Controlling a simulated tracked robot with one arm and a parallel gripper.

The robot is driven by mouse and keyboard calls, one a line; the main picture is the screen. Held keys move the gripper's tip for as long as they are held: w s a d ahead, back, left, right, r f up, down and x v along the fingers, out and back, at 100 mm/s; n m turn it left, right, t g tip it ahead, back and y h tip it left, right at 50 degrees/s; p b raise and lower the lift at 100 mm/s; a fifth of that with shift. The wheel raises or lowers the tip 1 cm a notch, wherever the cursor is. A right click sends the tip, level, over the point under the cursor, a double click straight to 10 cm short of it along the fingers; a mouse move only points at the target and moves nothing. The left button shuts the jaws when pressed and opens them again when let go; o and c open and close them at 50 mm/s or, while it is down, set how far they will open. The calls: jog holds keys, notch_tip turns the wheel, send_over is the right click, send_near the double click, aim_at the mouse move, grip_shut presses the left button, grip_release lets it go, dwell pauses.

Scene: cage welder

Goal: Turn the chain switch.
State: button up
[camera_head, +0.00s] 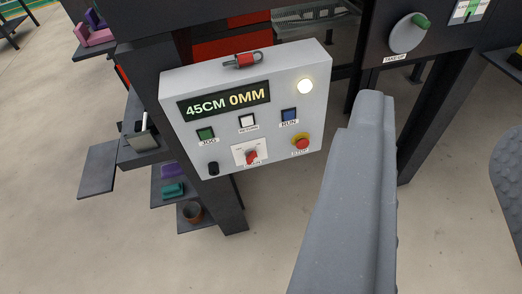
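A light grey control box (300,85) hangs tilted in the upper middle. Low on its front is a small red rotary knob (251,157) on a white plate; the label below is partly covered by the knob, its end reading like "IN", so it looks like the chain switch. The exact angle of the knob is hard to tell. My gripper (442,125) is open and empty, with one grey finger right of the box and the other partly cut off at the right edge. It is apart from the knob, which stays unhidden.
The box also carries a green JOG button (205,134), a white RETURN button (247,121), a blue RUN button (289,115), a red STOP button (302,142) and a lit lamp (305,86). A take-up crank (407,34) is upper right. Dark shelves (97,170) stand left.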

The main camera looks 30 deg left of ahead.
jog(key=w+a+f, duration=0.1)
jog(key=w+f, duration=1.2)
jog(key=w, duration=0.2)
jog(key=m+y+b, duration=0.1)
jog(key=m+y, duration=0.1)
jog(key=y, duration=0.8)
send_near(254, 160)
jog(key=shift+g, duration=0.3)
jog(key=shift+r+b+x, duration=0.2)
jog(key=shift+b+x, duration=1.05)
jog(key=shift+x, duration=3.45)
jog(key=shift+c, duration=0.3)
